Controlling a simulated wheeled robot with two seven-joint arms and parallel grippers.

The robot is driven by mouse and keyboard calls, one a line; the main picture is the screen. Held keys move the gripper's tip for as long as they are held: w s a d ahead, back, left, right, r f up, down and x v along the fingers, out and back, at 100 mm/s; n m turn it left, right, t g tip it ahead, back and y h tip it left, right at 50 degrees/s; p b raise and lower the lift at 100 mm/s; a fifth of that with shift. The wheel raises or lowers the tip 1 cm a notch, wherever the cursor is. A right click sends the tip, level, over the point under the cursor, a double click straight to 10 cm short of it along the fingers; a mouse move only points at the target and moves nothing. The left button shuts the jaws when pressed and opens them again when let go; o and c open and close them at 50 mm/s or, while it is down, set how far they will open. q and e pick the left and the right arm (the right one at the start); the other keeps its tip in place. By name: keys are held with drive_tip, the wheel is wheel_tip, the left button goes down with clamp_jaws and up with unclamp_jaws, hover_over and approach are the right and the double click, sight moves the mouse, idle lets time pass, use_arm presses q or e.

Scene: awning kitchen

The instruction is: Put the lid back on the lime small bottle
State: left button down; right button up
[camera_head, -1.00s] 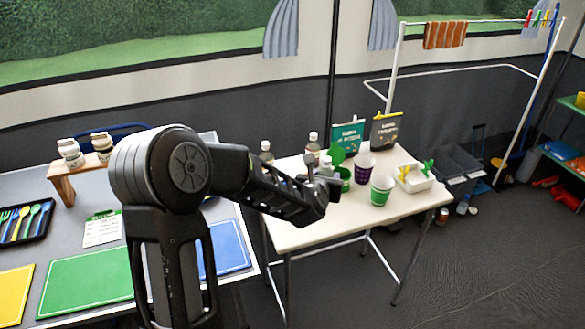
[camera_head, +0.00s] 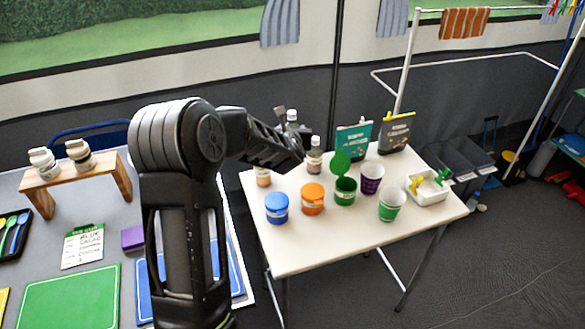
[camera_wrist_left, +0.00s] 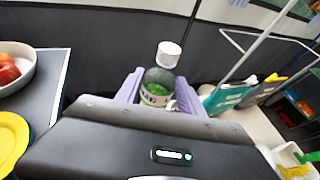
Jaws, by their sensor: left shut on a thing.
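My left gripper (camera_wrist_left: 160,98), with pale purple fingers, is shut around a small clear bottle (camera_wrist_left: 158,76) with green showing in it and a pale lettered label. A white lid (camera_wrist_left: 169,48) shows at the top of this bottle; I cannot tell whether it is fully seated. In the head view, my left arm reaches in from the left, and its gripper (camera_head: 290,135) holds the bottle (camera_head: 292,119) above the back of the white table, hiding its lower part. My right gripper is in neither view.
The white table (camera_head: 300,250) carries a blue jar (camera_head: 277,208), an orange jar (camera_head: 313,198), a green container (camera_head: 345,191) with raised lid, cups, a white tray (camera_head: 430,191) and pouches. A small bottle (camera_head: 314,155) stands near the gripper; another (camera_head: 263,177) is partly hidden. The table's front is clear.

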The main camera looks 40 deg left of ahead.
use_arm(q)
drive_tip(key=shift+s+d+r, duration=0.1)
drive_tip(key=shift+s, duration=0.05)
wheel_tip(320, 180, down, 6)
drive_tip(key=shift+f+p, duration=0.2)
drive_tip(key=shift+p, duration=0.1)
wheel_tip(320, 180, down, 4)
drive_tip(key=shift+r, duration=0.2)
idle(0.4)
drive_tip(key=shift+f, duration=0.1)
